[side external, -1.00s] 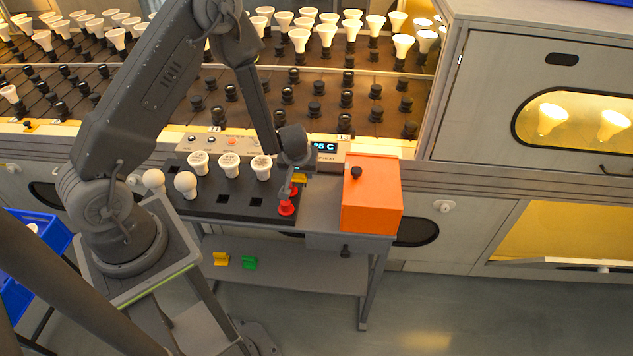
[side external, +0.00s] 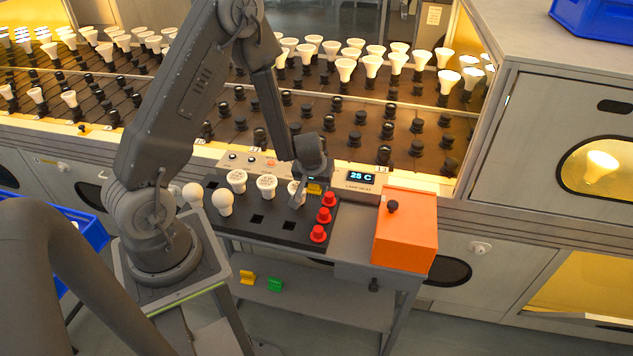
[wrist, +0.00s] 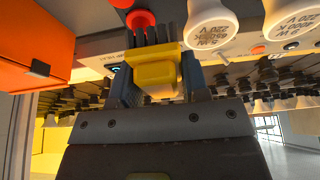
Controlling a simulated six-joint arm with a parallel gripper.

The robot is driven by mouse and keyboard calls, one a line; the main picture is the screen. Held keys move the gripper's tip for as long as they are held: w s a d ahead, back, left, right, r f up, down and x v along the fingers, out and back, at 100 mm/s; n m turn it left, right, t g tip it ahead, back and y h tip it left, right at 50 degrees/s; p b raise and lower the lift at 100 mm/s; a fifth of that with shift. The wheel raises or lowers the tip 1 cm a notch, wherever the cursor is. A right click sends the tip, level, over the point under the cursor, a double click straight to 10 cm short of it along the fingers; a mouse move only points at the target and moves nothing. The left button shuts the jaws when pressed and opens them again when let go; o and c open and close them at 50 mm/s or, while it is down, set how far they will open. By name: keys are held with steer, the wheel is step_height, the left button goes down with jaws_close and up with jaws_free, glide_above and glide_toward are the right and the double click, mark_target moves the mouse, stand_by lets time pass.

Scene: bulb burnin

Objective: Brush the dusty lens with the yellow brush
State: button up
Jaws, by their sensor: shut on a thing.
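My gripper (side external: 313,190) is shut on the yellow brush (wrist: 155,75), which sits between the two fingers in the wrist view. The brush also shows as a small yellow block (side external: 315,188) in the side view. The gripper is above the black rack, just right of the rightmost reflector bulb (side external: 297,190) and partly covering it. Two more white reflector bulbs with printed faces, a middle one (side external: 267,186) and a left one (side external: 237,180), stand in the same row. I cannot tell which lens is dusty, or whether the brush touches one.
Three red knobs (side external: 323,215) stand on the rack's right end, close to the gripper. An orange box (side external: 405,230) is further right. A display box (side external: 360,180) and crowded bulb shelves lie behind. Empty square sockets (side external: 257,221) are in front.

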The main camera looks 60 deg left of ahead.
mark_target(294, 190)
steer(key=a+r, duration=0.6)
steer(key=a, duration=0.1)
steer(key=shift+a+f, duration=0.2)
steer(key=shift+f, duration=3.75)
steer(key=shift+s+d+f, duration=0.2)
steer(key=shift+s+d, duration=0.35)
steer(key=shift+s, duration=0.35)
steer(key=shift+c, duration=0.7)
steer(key=shift+s+d, duration=0.5)
steer(key=shift+s, duration=0.3)
steer(key=shift+s+d, duration=0.5)
steer(key=shift+s, duration=0.25)
steer(key=shift+w+a+r, duration=0.1)
steer(key=shift+w+a, duration=0.45)
steer(key=shift+w, duration=0.3)
steer(key=shift+w+a+f, duration=0.1)
steer(key=shift+w+a, duration=0.4)
steer(key=shift+w, duration=0.4)
steer(key=shift+w+a+r, duration=0.1)
steer(key=shift+w+a, duration=0.45)
steer(key=shift+w, duration=0.3)
step_height(294, 190, up, 8)
steer(key=shift+s, duration=0.1)
